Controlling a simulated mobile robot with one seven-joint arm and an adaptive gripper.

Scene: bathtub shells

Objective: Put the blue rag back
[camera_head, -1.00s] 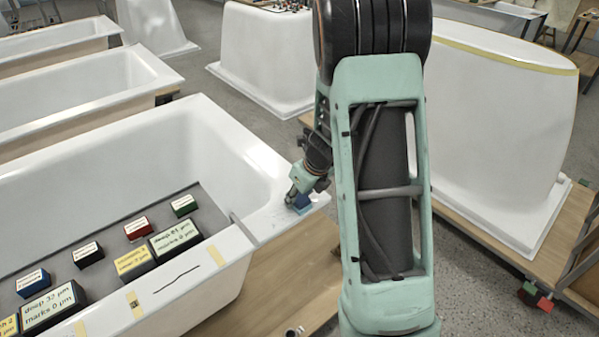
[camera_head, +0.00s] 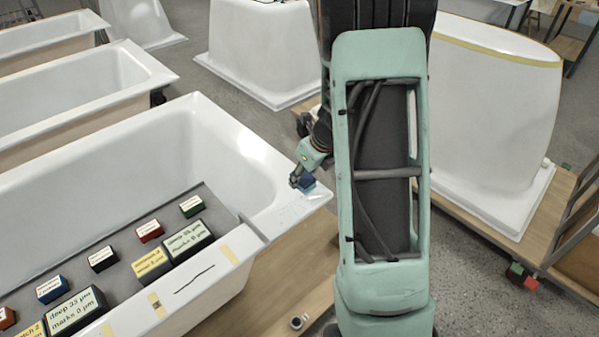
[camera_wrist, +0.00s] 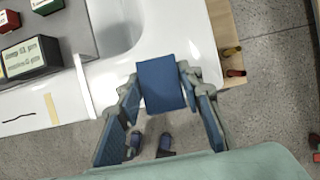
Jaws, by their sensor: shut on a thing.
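The blue rag (camera_wrist: 162,83) is a flat-faced, dark blue, block-like piece between my gripper's two fingers in the wrist view. My gripper (camera_head: 302,182) is shut on it, and the fingers flank its sides. In the head view the blue rag (camera_head: 308,184) shows as a small patch at the fingertips, over the right end rim of the near white bathtub (camera_head: 230,250). I cannot tell whether it touches the rim.
A grey tray (camera_head: 215,215) inside the tub holds several small labelled blocks, with larger label blocks (camera_head: 188,240) beside them. More white tubs (camera_head: 265,50) stand behind and to the right. A wooden trolley edge (camera_head: 250,300) runs below the near tub.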

